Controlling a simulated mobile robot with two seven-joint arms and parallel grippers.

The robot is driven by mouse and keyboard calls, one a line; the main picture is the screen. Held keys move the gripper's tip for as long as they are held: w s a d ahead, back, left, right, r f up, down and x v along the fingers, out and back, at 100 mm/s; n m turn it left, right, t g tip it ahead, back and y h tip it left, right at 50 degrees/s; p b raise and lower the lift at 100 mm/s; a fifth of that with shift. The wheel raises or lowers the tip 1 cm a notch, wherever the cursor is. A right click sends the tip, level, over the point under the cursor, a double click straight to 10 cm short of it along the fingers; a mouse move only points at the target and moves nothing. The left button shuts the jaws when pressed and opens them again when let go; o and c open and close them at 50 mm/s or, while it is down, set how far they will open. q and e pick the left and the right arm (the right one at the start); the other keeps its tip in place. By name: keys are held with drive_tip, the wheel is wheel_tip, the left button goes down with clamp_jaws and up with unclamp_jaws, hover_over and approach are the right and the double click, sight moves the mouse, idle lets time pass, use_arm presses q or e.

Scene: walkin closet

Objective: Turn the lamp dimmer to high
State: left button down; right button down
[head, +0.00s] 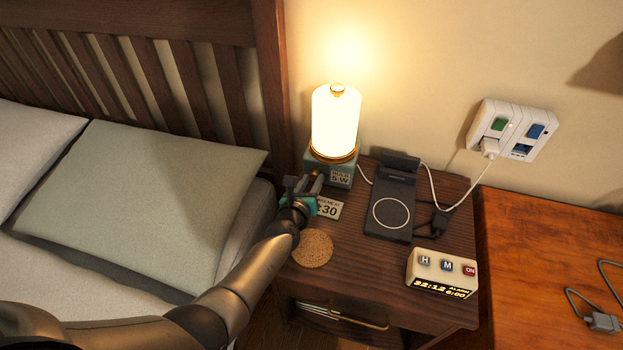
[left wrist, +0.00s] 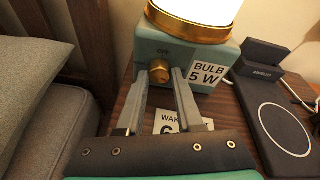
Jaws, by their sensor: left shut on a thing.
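The lamp (head: 336,120) glows with a bright white cylinder shade on a teal box base (head: 341,174) at the back left of the nightstand. In the left wrist view, the brass dimmer knob (left wrist: 159,72) sits on the front of the teal base (left wrist: 207,50), under small lettering that seems to read "OFF". My left gripper (head: 305,184) is at the base's front. Its two fingers (left wrist: 162,76) are shut on the knob, one on each side. The knob's pointer and any other scale marks are too small or hidden to read. My right gripper is not in view.
The nightstand (head: 372,270) also holds a price-like card (head: 328,209), a cork coaster (head: 313,249), a black charging pad (head: 391,215) and a cream clock (head: 441,273). The bed pillow (head: 135,190) is at left. A wall socket (head: 512,130) has a white cable plugged in.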

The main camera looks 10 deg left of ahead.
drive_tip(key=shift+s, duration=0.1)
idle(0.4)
use_arm(q)
drive_tip(key=c, duration=0.6)
unclamp_jaws()
drive_tip(key=shift+o, duration=0.2)
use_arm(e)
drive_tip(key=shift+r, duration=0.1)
use_arm(q)
drive_tip(key=shift+s, duration=0.2)
drive_tip(key=p+v, duration=0.6)
drive_tip(key=v, duration=0.7)
drive_tip(key=shift+s+r, duration=0.1)
drive_tip(key=shift+s, duration=0.1)
drive_tip(key=shift+s+r+p, duration=0.2)
drive_tip(key=shift+s+p, duration=0.15)
drive_tip(key=shift+s, duration=0.3)
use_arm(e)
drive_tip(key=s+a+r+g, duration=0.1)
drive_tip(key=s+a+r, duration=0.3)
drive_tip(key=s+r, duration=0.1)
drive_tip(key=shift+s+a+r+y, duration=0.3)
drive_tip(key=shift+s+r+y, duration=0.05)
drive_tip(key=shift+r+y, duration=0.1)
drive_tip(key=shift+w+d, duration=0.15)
